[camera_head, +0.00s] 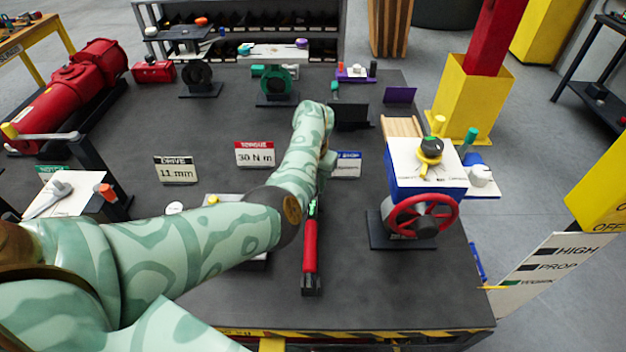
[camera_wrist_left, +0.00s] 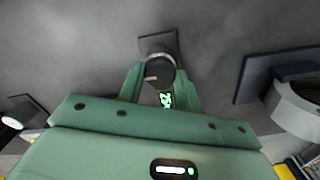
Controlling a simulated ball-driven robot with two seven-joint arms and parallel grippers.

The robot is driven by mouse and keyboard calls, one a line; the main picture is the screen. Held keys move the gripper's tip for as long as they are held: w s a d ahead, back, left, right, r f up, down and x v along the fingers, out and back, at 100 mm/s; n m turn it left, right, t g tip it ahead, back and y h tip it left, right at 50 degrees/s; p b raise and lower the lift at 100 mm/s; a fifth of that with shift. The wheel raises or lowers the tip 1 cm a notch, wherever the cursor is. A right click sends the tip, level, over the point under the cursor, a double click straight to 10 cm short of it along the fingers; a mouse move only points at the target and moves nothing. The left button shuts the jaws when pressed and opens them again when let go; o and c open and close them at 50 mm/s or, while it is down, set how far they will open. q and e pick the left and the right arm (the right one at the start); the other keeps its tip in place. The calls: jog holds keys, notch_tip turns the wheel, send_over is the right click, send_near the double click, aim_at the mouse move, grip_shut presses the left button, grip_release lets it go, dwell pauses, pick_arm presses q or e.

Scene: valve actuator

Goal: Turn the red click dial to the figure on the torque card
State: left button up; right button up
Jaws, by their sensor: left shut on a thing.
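The torque card (camera_head: 254,155) has a red header and reads 30 N m. A red-handled tool (camera_head: 310,247) stands in a dark holder on the bench, with small green digits near its top. My left gripper (camera_head: 318,192) is at the top end of this tool, partly hidden behind my own arm. In the left wrist view, the fingers (camera_wrist_left: 159,80) are shut on a dark round part (camera_wrist_left: 160,68), with a lit green display (camera_wrist_left: 167,100) just below it. I cannot read its figure, and no red shows on the gripped part there. My right gripper is not in view.
A drive card (camera_head: 176,170) reading 11 mm stands left of the torque card. A blue and white unit with a red handwheel (camera_head: 423,216) stands to the right. A red actuator (camera_head: 72,98) lies at the far left. Bare bench lies between tool and handwheel.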

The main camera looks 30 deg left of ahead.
pick_arm(q)
jog(key=o, duration=1)
notch_tip(320, 180, up, 16)
jog(key=p, duration=0.5)
jog(key=shift+r, duration=0.15)
